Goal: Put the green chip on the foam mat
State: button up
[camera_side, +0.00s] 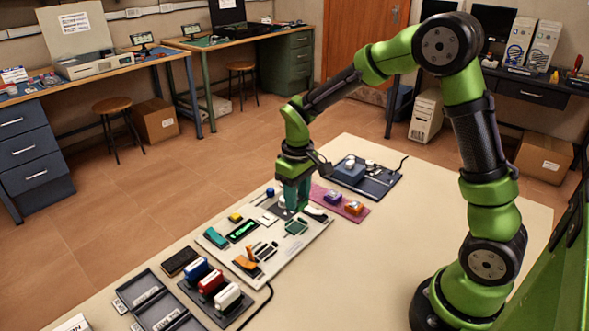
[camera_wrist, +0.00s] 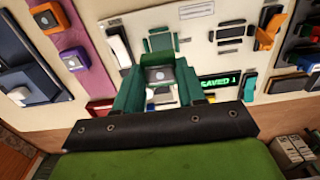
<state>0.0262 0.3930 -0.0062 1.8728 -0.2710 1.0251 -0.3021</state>
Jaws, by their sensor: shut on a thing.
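My gripper (camera_side: 294,206) points down over the pale board, its fingers green. In the wrist view my gripper (camera_wrist: 158,92) is shut on the green chip (camera_wrist: 158,74), a small block with a round grey spot on top. In the side view the fingers mostly hide the chip, and I cannot tell whether it touches the board. The purple mat (camera_side: 362,214), which looks like the foam mat, lies right of my gripper. It also shows at upper left in the wrist view (camera_wrist: 83,32). An orange block (camera_side: 354,208) and a purple block (camera_side: 333,197) sit on it.
The pale board (camera_side: 300,250) carries a lit display (camera_side: 243,230), an orange lever (camera_side: 247,258) and several small parts. A dark blue tray (camera_side: 378,185) with a blue block lies beyond the purple mat. Several stamp-like blocks (camera_side: 211,283) stand at front left. The table right of the board is clear.

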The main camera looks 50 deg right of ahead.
jog(key=w+d+f+m, duration=0.1)
jog(key=w+d, duration=0.3)
jog(key=d, duration=0.6)
jog(key=r, duration=0.1)
send_over(313, 191)
jog(key=shift+n, duration=0.5)
jog(key=shift+s+f, duration=0.1)
jog(key=shift+f, duration=2.8)
jog(key=shift+f, duration=0.65)
jog(key=o, duration=1.4)
jog(key=shift+r, duration=0.1)
jog(key=shift+r, duration=3.7)
